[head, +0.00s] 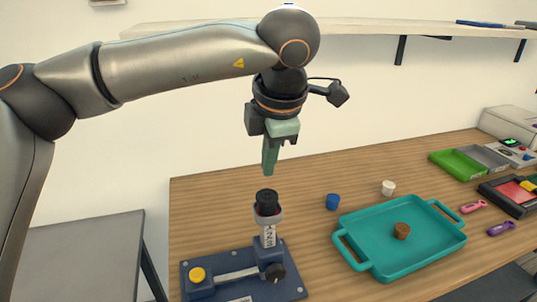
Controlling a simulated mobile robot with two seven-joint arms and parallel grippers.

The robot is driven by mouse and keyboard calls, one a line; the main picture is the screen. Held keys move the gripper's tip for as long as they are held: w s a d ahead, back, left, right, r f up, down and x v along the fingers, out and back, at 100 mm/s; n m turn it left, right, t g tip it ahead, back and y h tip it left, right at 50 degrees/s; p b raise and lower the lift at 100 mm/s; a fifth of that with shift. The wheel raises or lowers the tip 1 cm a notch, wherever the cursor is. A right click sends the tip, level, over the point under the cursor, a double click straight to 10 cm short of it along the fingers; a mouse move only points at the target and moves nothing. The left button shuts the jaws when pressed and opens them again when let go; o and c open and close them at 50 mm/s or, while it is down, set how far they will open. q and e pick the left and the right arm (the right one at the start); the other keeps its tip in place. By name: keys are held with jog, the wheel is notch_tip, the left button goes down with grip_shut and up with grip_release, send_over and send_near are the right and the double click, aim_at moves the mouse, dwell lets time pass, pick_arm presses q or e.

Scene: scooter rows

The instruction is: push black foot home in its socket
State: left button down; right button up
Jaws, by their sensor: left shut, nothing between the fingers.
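The black foot (267,197) stands upright in the grey ring-shaped socket (268,218) at the top of a light upright post with dark lettering. Much of the foot shows above the socket rim, with a thin reddish band low on it. The post is held in a blue fixture (221,268) on the table. My left gripper (268,172) points down, shut and empty, directly above the foot with a small gap between fingertips and foot. My right gripper is not in view.
A teal tray (374,268) holding a brown cap (401,231) sits to the right. A blue cap (332,202) and a white cap (388,188) stand behind it. The fixture carries a yellow knob (197,275) and a black knob (275,272). A shelf (370,27) runs above.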

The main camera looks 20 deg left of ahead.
aim_at(267, 195)
pick_arm(q)
jog(key=shift+f+b, duration=0.55)
jog(key=shift+f, duration=0.65)
jog(key=shift+f+b, duration=1.35)
jog(key=shift+f, duration=0.35)
jog(key=shift+r+p, duration=2.5)
jog(key=shift+r, duration=1.15)
jog(key=shift+f, duration=0.1)
